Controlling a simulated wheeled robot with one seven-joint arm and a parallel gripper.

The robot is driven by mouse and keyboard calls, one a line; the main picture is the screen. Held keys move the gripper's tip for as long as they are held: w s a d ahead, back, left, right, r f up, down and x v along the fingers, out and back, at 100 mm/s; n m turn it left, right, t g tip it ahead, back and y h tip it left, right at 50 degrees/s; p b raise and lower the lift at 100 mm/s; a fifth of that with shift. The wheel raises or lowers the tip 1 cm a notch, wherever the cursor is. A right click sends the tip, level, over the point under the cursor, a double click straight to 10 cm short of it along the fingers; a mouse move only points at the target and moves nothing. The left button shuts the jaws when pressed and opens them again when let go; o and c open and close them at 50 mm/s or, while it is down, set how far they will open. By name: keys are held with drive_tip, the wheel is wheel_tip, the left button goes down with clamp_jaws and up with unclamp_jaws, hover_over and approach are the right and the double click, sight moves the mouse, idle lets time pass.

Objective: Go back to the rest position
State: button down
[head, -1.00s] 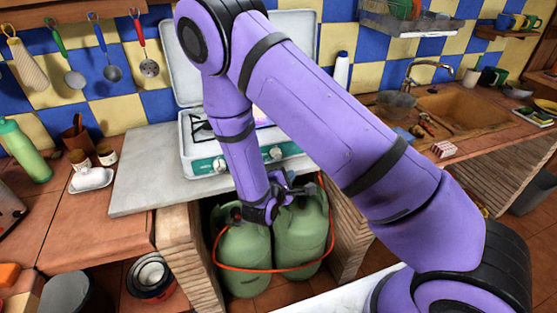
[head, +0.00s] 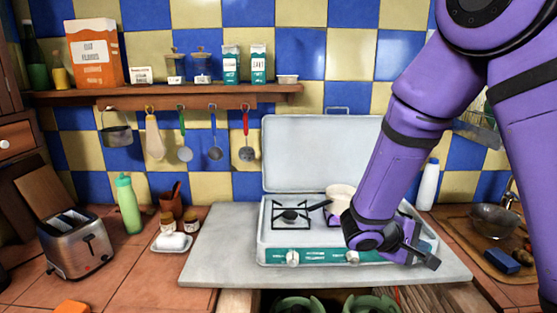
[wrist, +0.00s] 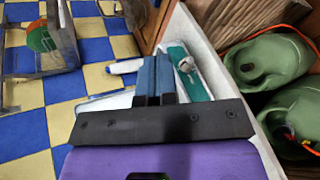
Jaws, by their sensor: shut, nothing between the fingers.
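My gripper (head: 428,258) is at the end of my purple arm, in front of the right part of the stove (head: 275,255) in the head view. Its fingers point to the lower right there. In the wrist view my gripper (wrist: 155,78) shows its two dark fingers together with nothing between them. A small pan (head: 341,197) stands on the stove, partly hidden by my arm.
Two green gas bottles (head: 372,304) (head: 295,305) stand below the grey counter slab (head: 215,250). A toaster (head: 75,243) and a green bottle (head: 129,208) are at left. A white bottle (head: 428,186) and the sink bowl (head: 492,220) are at right.

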drive_tip(key=s+a+r+m+t+y, duration=0.1)
drive_tip(key=s+r+m+t+y, duration=0.1)
drive_tip(key=s+r+m+y, duration=0.5)
drive_tip(key=s+r+y, duration=0.5)
drive_tip(key=s+r, duration=0.8)
drive_tip(key=s, duration=0.1)
drive_tip(key=shift+s+a+r+t+y, duration=0.3)
drive_tip(key=shift+a+r+t, duration=0.1)
